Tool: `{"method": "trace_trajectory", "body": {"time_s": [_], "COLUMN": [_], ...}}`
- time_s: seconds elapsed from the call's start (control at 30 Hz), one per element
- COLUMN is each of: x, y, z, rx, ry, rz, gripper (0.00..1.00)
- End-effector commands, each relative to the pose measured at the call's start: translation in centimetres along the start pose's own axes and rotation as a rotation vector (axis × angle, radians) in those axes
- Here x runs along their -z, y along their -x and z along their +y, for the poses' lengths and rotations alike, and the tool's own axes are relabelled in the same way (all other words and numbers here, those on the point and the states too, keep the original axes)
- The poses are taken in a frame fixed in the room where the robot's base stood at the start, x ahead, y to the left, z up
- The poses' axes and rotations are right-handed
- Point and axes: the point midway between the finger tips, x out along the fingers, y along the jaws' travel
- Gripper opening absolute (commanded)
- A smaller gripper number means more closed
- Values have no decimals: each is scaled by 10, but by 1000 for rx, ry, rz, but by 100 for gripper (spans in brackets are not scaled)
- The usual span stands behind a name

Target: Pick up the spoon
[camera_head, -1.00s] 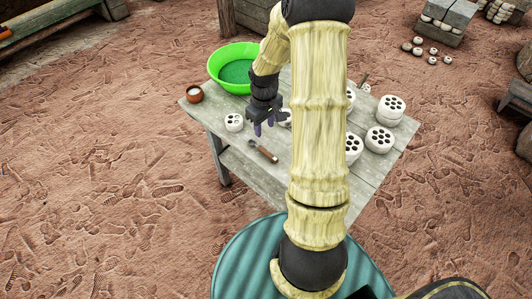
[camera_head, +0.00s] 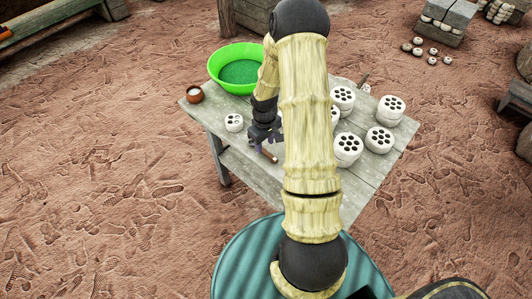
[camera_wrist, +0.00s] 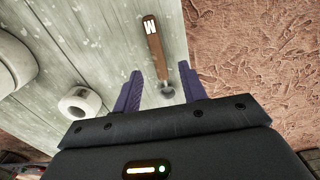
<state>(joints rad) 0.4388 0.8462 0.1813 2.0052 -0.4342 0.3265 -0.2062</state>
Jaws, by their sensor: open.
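The spoon lies on the grey wooden table (camera_head: 240,182). In the wrist view its brown wooden handle (camera_wrist: 154,47) with a white mark points away from my gripper, and its dark metal end (camera_wrist: 167,89) is between the open fingers. In the head view only part of the spoon's handle (camera_head: 268,155) shows below my gripper (camera_head: 262,145). In the wrist view my gripper (camera_wrist: 160,92) is open, with one purple finger on each side of the spoon's metal end. I cannot tell the height left between fingers and table.
A bright green bowl (camera_head: 213,68) and a small brown cup (camera_head: 194,94) stand at the table's far left. A small white piece (camera_head: 234,122) lies left of my gripper. Several white perforated discs (camera_head: 380,138) stand on the right side.

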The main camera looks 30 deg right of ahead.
Motion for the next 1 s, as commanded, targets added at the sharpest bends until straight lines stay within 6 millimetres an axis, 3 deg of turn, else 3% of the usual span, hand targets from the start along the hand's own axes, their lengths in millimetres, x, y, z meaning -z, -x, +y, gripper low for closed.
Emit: {"method": "trace_trajectory", "body": {"time_s": [0.3, 0.87, 1.0], "x": [-1, 0, 0], "y": [-40, -42, -42], "z": [1, 1, 1], "rx": [1, 0, 0], "ry": [1, 0, 0], "rz": [-2, 0, 0], "gripper": [42, 42, 16]}}
